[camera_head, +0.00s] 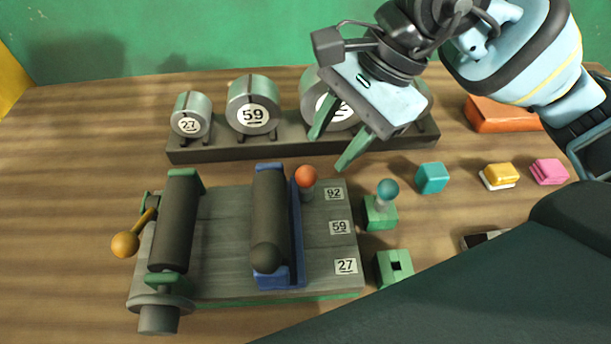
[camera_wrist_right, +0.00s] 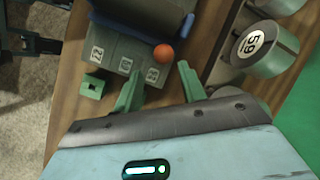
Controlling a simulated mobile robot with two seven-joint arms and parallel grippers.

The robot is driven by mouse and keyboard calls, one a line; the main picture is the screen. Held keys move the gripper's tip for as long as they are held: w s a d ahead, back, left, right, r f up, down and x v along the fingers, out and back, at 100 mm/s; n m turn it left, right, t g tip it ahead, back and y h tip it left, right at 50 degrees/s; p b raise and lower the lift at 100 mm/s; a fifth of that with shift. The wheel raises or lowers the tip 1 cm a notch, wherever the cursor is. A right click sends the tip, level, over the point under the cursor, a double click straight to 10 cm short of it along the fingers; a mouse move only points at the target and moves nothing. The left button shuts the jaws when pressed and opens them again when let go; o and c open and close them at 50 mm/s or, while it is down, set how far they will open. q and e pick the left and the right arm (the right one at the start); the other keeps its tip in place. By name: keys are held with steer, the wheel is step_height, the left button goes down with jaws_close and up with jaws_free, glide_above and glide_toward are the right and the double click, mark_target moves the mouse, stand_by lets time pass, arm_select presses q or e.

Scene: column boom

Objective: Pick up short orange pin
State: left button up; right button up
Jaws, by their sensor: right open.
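The short orange pin (camera_head: 306,177) has a round orange head on a grey stem. It stands upright at the back right of the grey fixture board (camera_head: 225,240), beside the label 92. It also shows in the right wrist view (camera_wrist_right: 163,52), just beyond the gap between the fingertips. My right gripper (camera_head: 328,150) is open and empty, with its green fingers angled down above and slightly right of the pin. Its fingers also show in the wrist view (camera_wrist_right: 160,70), apart from the pin. My left gripper is not seen in either view.
A dark rack (camera_head: 290,140) with numbered metal cylinders stands behind the board. A blue-framed dark roller (camera_head: 270,220) is close left of the pin. A teal-headed pin (camera_head: 387,190) stands in a green block to the right. Small coloured blocks lie farther right.

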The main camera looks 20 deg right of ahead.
mark_target(311, 169)
steer(key=shift+w+x, duration=0.15)
steer(key=shift+x, duration=1.45)
steer(key=shift+w+x, duration=0.15)
steer(key=shift+x, duration=1.45)
steer(key=c, duration=0.7)
